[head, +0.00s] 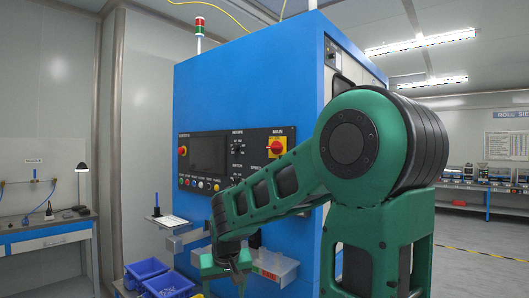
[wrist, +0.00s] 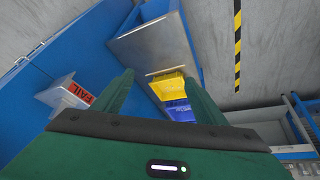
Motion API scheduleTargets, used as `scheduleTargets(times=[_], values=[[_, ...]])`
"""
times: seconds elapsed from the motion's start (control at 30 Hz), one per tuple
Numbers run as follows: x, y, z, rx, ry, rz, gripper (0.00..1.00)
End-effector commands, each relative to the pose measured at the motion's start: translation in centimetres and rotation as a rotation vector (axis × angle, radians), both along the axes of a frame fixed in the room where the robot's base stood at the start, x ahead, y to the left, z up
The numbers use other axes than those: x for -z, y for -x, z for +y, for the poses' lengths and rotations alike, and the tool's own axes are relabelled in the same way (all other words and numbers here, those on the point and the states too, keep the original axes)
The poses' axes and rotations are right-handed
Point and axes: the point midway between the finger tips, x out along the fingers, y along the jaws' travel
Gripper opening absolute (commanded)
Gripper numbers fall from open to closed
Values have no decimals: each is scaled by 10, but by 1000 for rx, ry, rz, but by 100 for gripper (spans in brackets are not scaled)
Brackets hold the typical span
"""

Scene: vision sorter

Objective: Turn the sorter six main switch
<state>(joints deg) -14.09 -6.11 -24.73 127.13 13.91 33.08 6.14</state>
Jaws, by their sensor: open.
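The main switch (head: 277,147) is a red knob on a yellow plate under the word MAIN, at the upper right of the black control panel (head: 210,142) on the blue sorter (head: 250,85). My green arm passes to the right of and below it. The way the knob points is too small to tell. My gripper (head: 226,268) is low in front of the sorter, well below the panel and apart from the switch. In the wrist view my gripper (wrist: 157,80) is open, with nothing between its fingers, and the switch is not in that view.
A tray with a red FAIL label (wrist: 78,92) sticks out from the sorter near my gripper. Blue bins (head: 150,275) stand at lower left; a yellow bin (wrist: 167,84) shows in the wrist view. A side desk (head: 50,235) with a lamp is at left.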

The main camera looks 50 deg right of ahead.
Motion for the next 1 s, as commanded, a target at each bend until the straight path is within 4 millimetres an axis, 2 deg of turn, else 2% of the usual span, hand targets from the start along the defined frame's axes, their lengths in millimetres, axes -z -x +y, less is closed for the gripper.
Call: scheduleTargets(times=[0.03,0.17,0.2,0.27,0.3,0.37,0.43,0.5,0.57,0.6,0.7,0.83,0.9,1.0], values=[[-3,-16,-25,69,36,-3,66],[-26,-44,-98,269,157,-35,66],[-38,-51,-119,328,203,-51,66],[-60,-59,-148,415,278,-82,66],[-78,-64,-165,467,333,-108,66],[-110,-70,-186,545,420,-155,66],[-155,-76,-202,625,524,-223,66],[-205,-80,-209,696,627,-302,66],[-249,-83,-206,743,709,-376,66],[-277,-83,-201,770,759,-425,66],[-336,-82,-182,819,857,-537,66],[-385,-78,-160,855,932,-637,66],[-397,-76,-153,864,952,-663,66],[-404,-75,-155,871,962,-678,66]])
